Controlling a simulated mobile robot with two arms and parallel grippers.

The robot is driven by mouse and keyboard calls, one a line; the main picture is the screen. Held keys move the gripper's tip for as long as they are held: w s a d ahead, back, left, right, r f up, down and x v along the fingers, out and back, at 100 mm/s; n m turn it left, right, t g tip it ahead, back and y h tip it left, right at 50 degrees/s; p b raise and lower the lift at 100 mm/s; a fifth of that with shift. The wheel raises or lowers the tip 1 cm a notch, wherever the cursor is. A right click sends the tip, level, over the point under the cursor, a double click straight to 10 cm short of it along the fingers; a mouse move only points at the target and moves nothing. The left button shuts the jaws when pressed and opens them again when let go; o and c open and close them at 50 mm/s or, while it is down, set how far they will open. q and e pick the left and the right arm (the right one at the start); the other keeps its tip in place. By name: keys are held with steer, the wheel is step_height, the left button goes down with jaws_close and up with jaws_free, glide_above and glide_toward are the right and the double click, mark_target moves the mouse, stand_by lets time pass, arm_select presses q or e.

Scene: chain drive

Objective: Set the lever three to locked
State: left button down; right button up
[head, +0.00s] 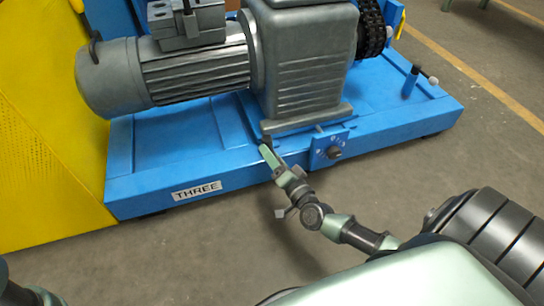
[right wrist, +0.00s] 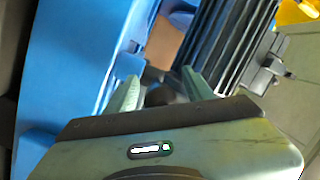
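The blue base frame (head: 140,187) carries a white plate (head: 197,190) reading THREE. A small blue plate with white marks (head: 322,143) stands on its front edge, with a dark round knob (head: 334,153) on it. I cannot clearly make out a lever arm there. My right gripper (head: 266,147) is at the frame's front edge, left of the marked plate. In the right wrist view the right gripper (right wrist: 158,88) has its fingers apart. A dark rounded thing (right wrist: 158,97) shows between them; whether they touch it I cannot tell. My left gripper is not in view.
A grey motor (head: 195,70) and gearbox (head: 300,65) stand on the frame behind my right gripper. A black chain (head: 370,28) is at the back right. A yellow panel (head: 45,160) is at left. The front floor is bare.

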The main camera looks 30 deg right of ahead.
jaws_close()
stand_by(1.2)
